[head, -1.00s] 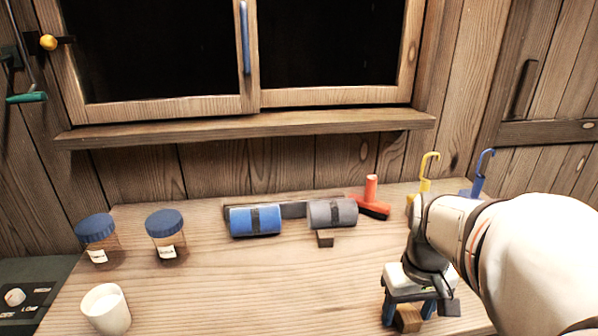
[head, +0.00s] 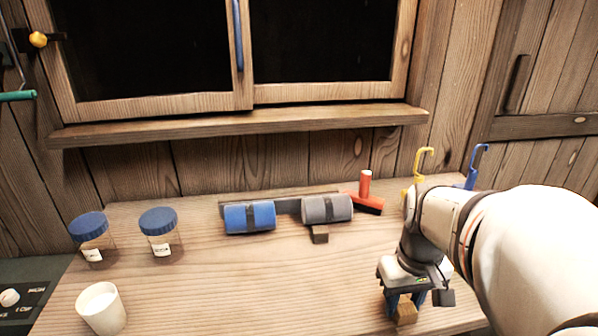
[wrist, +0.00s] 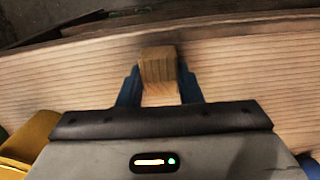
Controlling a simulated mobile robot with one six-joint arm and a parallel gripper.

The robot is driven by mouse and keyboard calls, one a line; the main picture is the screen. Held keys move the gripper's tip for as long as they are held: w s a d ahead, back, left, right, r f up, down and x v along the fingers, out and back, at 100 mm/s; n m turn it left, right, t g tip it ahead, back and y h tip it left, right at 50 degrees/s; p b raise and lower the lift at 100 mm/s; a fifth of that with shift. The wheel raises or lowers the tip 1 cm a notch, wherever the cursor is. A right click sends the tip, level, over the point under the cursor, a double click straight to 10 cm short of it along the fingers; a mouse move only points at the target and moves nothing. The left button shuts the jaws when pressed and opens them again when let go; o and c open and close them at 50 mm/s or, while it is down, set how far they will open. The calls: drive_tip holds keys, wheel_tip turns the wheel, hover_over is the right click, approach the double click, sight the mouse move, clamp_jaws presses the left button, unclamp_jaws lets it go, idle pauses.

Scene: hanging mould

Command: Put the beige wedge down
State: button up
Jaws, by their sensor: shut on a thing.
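The beige wedge (head: 405,313) is a small wooden block, held between the blue fingers of my gripper (head: 407,302) at the right front of the table (head: 240,300). In the wrist view the wedge (wrist: 158,68) sits between the two fingers of my gripper (wrist: 160,85), with the striped wood tabletop (wrist: 250,75) beyond it. My gripper is shut on it and points down. I cannot tell whether the wedge touches the table.
A blue roll (head: 249,217) and a grey roll (head: 327,209) lie at the middle back, with a small brown block (head: 319,235) by the grey one. A red tool (head: 365,190), yellow hook (head: 423,165) and blue hook (head: 478,165) are behind. Two jars (head: 160,235) and a white cup (head: 101,307) stand left.

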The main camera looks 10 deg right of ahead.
drive_tip(key=r+p, duration=0.1)
drive_tip(key=r, duration=0.8)
drive_tip(key=shift+w+r+p, duration=0.1)
drive_tip(key=shift+w+p, duration=0.1)
drive_tip(key=shift+p, duration=0.1)
drive_tip(key=w+a+r+p, duration=0.2)
drive_tip(key=w+a+p, duration=0.1)
drive_tip(key=w, duration=0.3)
drive_tip(key=p, duration=0.9)
hover_over(252, 254)
wheel_tip(252, 254, down, 7)
drive_tip(key=shift+f, duration=2.25)
drive_tip(key=shift+f, duration=0.1)
